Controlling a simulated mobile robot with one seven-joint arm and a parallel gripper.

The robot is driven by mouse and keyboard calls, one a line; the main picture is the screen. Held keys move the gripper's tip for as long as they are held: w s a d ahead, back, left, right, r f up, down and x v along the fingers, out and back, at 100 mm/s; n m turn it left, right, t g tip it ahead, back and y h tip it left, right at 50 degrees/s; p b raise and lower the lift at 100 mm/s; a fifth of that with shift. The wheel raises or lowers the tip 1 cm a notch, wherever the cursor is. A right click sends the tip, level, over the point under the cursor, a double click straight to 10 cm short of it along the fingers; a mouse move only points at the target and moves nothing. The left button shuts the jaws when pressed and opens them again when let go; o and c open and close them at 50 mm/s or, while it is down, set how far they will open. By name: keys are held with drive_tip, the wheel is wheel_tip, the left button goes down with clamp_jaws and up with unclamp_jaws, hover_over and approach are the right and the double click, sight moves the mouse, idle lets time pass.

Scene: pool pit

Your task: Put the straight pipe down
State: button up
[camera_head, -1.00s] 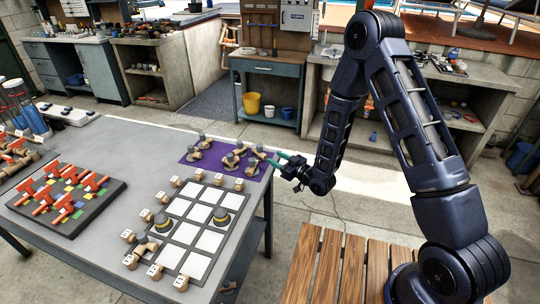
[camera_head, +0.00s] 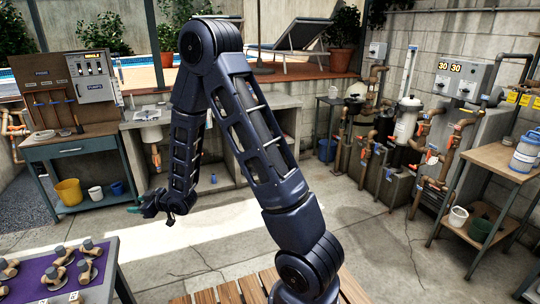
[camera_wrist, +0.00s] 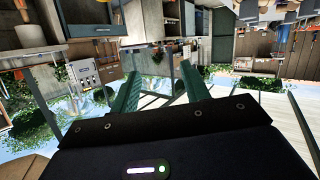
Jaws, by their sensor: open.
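My gripper (camera_head: 137,209) hangs to the right of the grey table's corner, apart from the purple mat. The wrist view shows its two green fingers (camera_wrist: 158,88) spread wide with nothing between them. Several tan pipe pieces with grey ends (camera_head: 60,256) lie on the purple mat (camera_head: 28,284) at the lower left of the head view. I cannot tell which of them, if any, is the straight pipe.
The grey table's edge (camera_head: 112,272) is at the lower left. A wooden slatted bench (camera_head: 225,293) is below my arm. A blue workbench (camera_head: 85,146) with a yellow bucket (camera_head: 68,191) stands behind. Pipes and a white filter tank (camera_head: 406,121) stand at the right. Open concrete floor lies between.

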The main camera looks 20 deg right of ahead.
drive_tip(key=w+d+r+m+t+h, duration=0.1)
drive_tip(key=w+d+r+m+h, duration=0.15)
drive_tip(key=d+r, duration=0.4)
drive_tip(key=w+d+r+m+h, duration=0.1)
drive_tip(key=d+r+h, duration=0.25)
drive_tip(key=d, duration=0.55)
drive_tip(key=s+d+r+m+h, duration=0.1)
drive_tip(key=s+d+r+h, duration=0.15)
drive_tip(key=d, duration=0.35)
drive_tip(key=s+d+r+m+h, duration=0.1)
drive_tip(key=s+d+r+m, duration=0.1)
drive_tip(key=d+r, duration=0.3)
drive_tip(key=s+d+r+m+g+h, duration=0.1)
drive_tip(key=s+d+r+m+g, duration=0.1)
drive_tip(key=s+d, duration=0.5)
drive_tip(key=s+d+r+m+g+h, duration=0.1)
drive_tip(key=s+d+r+m+g, duration=0.2)
drive_tip(key=s+d, duration=0.5)
drive_tip(key=s+r, duration=0.1)
drive_tip(key=s, duration=0.7)
drive_tip(key=shift+s+r, duration=0.2)
drive_tip(key=shift+r, duration=0.05)
drive_tip(key=shift+o, duration=0.4)
drive_tip(key=shift+s+d+m, duration=0.2)
drive_tip(key=shift+s+m, duration=0.05)
drive_tip(key=shift+s, duration=0.15)
